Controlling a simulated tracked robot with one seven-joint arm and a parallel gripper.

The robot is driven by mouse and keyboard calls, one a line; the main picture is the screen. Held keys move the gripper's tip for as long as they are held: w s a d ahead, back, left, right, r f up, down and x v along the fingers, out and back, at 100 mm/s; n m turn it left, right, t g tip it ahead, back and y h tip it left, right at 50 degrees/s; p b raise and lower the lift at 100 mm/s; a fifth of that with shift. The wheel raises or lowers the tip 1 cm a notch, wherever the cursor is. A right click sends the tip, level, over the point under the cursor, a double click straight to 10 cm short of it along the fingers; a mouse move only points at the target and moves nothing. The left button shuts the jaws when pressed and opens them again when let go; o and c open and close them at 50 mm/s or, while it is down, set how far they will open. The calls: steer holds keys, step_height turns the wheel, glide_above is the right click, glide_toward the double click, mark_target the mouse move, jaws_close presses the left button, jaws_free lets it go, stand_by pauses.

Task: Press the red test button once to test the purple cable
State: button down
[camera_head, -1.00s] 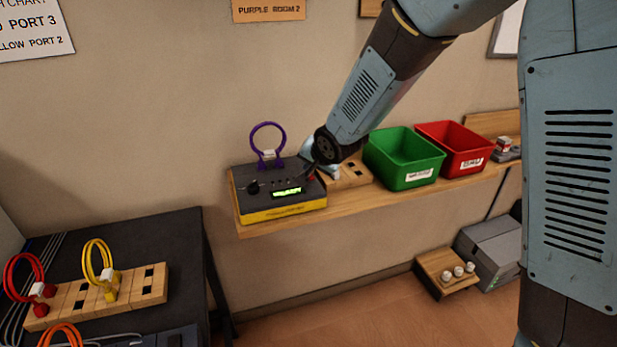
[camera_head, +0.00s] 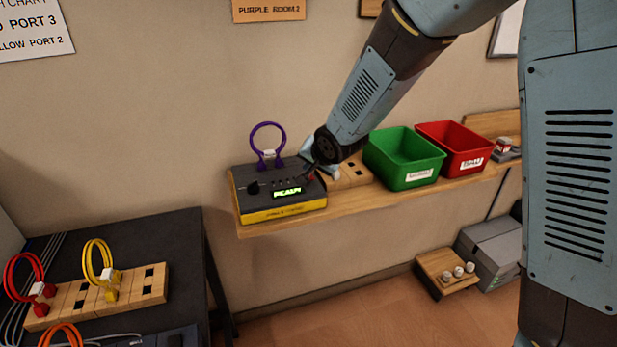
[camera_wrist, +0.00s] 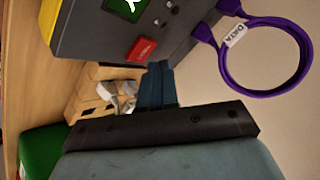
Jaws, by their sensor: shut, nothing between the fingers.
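The tester (camera_head: 250,206), a dark box with a yellow front, stands on the left end of the wooden shelf. The purple cable (camera_head: 252,140) stands as a loop on its top, plugged in at both ends; in the wrist view the loop (camera_wrist: 262,94) carries a white DATA tag. The red test button (camera_wrist: 141,48) shows on the tester in the wrist view. My gripper (camera_wrist: 158,68) is shut and empty, its tips just beside the button; contact cannot be told. The green display (camera_head: 287,192) is lit; its text is too blurred to read surely.
A wooden block with sockets (camera_head: 352,172) sits right of the tester, then a green bin (camera_head: 405,160) and a red bin (camera_head: 455,150). A dark table (camera_head: 130,225) at left holds a wooden port strip (camera_head: 70,300) with red and yellow cables.

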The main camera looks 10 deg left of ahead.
steer(key=shift+s+f, duration=0.1)
steer(key=shift+f, duration=0.65)
stand_by(1.0)
steer(key=shift+r, duration=0.85)
steer(key=shift+r, duration=2.5)
